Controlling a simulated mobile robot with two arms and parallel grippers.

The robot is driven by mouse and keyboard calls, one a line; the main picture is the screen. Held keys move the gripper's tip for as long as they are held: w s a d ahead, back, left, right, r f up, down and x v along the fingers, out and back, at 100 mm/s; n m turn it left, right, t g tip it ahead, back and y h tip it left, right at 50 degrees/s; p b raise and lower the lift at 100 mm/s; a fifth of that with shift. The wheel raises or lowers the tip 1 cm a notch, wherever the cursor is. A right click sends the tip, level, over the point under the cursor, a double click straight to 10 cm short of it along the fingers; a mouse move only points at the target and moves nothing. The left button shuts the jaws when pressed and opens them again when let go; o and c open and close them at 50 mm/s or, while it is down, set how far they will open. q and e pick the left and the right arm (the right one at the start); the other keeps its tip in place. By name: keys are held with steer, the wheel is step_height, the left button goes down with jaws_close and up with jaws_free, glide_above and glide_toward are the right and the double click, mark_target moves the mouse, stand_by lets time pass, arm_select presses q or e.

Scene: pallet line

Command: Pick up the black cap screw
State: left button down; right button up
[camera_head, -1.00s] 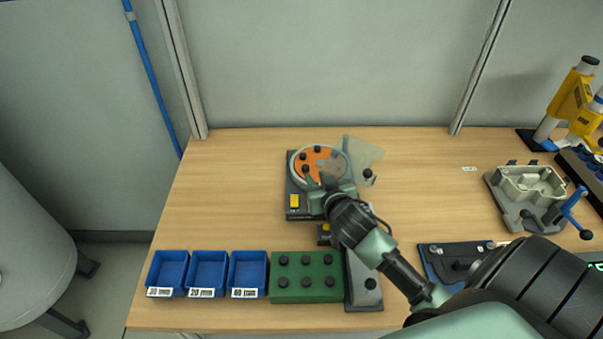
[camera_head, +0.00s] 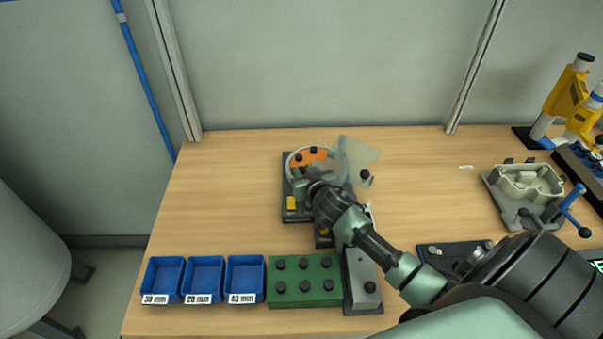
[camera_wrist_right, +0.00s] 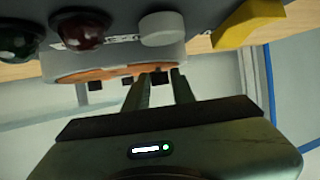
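The orange turntable (camera_head: 322,155) with a pale rim sits in a dark base on the bench. Black cap screws stand on it; one (camera_head: 299,157) and another (camera_head: 313,150) show in the head view, beyond my right gripper (camera_head: 303,172). The gripper covers the near part of the disc. In the right wrist view, its two fingers (camera_wrist_right: 161,82) are apart, with a small dark screw (camera_wrist_right: 159,77) seen between the tips; contact is not clear. Two more dark screws show left of it. My left gripper is out of view.
Three blue bins (camera_head: 204,279) and a green block (camera_head: 304,280) with black knobs line the bench front. A grey ramp piece (camera_head: 362,283) stands beside the block. A grey housing (camera_head: 525,185) is at right. The bench left of the turntable is clear.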

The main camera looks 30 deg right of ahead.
steer(key=shift+s, duration=0.1)
jaws_close()
step_height(320, 180, up, 20)
steer(key=b, duration=0.1)
stand_by(0.5)
